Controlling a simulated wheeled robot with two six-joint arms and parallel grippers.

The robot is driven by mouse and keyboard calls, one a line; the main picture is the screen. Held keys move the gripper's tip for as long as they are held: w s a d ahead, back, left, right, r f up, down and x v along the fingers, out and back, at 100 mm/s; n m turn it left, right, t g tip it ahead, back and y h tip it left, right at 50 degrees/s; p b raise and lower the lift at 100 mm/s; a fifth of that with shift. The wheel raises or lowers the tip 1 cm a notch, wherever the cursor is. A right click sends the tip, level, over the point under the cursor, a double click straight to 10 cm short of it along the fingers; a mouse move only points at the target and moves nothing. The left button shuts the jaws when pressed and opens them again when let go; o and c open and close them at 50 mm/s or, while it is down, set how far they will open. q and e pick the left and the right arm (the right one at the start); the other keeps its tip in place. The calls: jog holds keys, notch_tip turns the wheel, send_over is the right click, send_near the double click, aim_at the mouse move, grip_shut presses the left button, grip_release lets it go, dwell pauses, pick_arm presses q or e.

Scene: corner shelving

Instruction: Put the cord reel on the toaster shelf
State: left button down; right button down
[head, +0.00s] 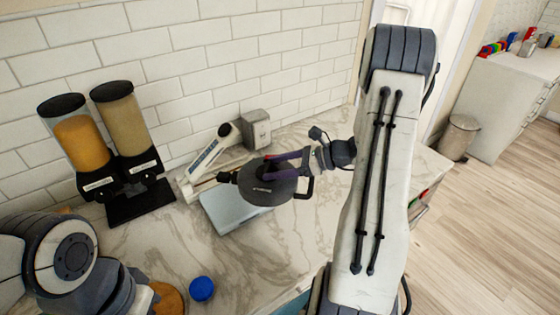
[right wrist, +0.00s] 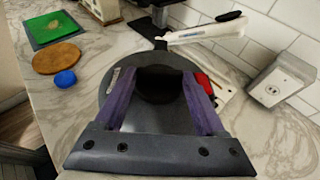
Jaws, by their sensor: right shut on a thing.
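The cord reel, a dark grey round disc with a black handle loop at its right (head: 262,190), is held above the counter in the head view. My right gripper (head: 283,166) reaches in from the right and its purple fingers are shut on the reel. In the right wrist view, the fingers (right wrist: 158,85) close on the black hub, and the reel (right wrist: 150,118) fills the middle. No toaster shelf can be made out in either view. My left arm shows at the lower left of the head view, but its gripper does not show.
A pale blue-grey slab (head: 233,212) lies below the reel. Behind are a white device (head: 205,160), a grey box (head: 256,129) and a twin dispenser (head: 118,130). A blue cap (head: 202,289) and a round wooden board (head: 167,299) lie in front. A green board (right wrist: 52,32) shows in the wrist view.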

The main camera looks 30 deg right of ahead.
aim_at(249, 177)
jog(key=x, duration=0.3)
jog(key=p+x, duration=0.1)
jog(key=x, duration=0.1)
jog(key=f+p+x, duration=0.1)
jog(key=x, duration=0.2)
jog(key=shift+s+a+f, duration=0.1)
jog(key=shift+s+a, duration=0.1)
jog(key=shift+a, duration=0.1)
jog(key=shift+f+p, duration=0.7)
jog(key=shift+f, duration=1.4)
jog(key=shift+f, duration=0.2)
jog(key=shift+c, duration=0.7)
grip_release()
jog(key=shift+o, duration=0.7)
